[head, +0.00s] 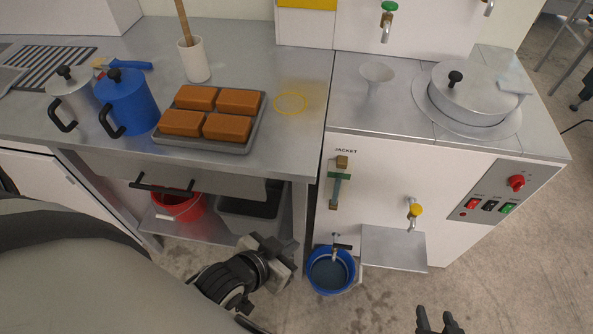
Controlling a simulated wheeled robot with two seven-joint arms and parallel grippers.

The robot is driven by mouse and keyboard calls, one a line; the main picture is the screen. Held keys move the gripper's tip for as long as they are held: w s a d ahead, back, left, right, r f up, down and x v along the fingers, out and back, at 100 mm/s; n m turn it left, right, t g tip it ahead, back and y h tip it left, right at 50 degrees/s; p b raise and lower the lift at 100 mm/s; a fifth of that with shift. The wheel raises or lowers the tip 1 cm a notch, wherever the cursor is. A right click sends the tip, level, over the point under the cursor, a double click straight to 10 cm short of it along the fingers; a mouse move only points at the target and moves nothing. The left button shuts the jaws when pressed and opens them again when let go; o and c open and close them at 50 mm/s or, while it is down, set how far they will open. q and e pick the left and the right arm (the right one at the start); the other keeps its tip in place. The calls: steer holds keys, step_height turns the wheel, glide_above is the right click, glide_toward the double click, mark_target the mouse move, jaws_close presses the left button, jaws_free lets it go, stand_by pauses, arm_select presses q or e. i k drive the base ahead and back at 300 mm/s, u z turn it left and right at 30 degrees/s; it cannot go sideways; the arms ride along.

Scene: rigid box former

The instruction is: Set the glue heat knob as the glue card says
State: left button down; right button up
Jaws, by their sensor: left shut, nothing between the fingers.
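A red rotary knob (516,183) sits on the grey control panel (481,205) at the right end of the white cabinet's front. I cannot read its setting or tell whether it is the glue heat knob. I cannot make out a glue card with readable writing. My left gripper (276,246) is shut and empty, low in front of the bench, well left of the knob. My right gripper (437,321) is at the bottom edge, partly cut off. Its two dark fingers look apart with nothing between them, below and left of the panel.
Red, black and green switches line the panel under the knob. A yellow-handled tap (415,210), a small metal shelf (393,248) and a blue bucket (331,271) are at the cabinet front. A lidded pot (470,95) stands on top. The bench holds orange-brown blocks on a tray and two jugs.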

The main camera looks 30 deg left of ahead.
mark_target(517, 182)
steer(key=u, duration=1.2)
steer(key=k, duration=0.65)
steer(key=z, duration=0.8)
steer(key=i, duration=1)
steer(key=z, duration=0.05)
steer(key=k, duration=1)
steer(key=u, duration=0.75)
steer(key=i, duration=0.65)
steer(key=z, duration=1.85)
steer(key=i, duration=0.5)
steer(key=u, duration=0.05)
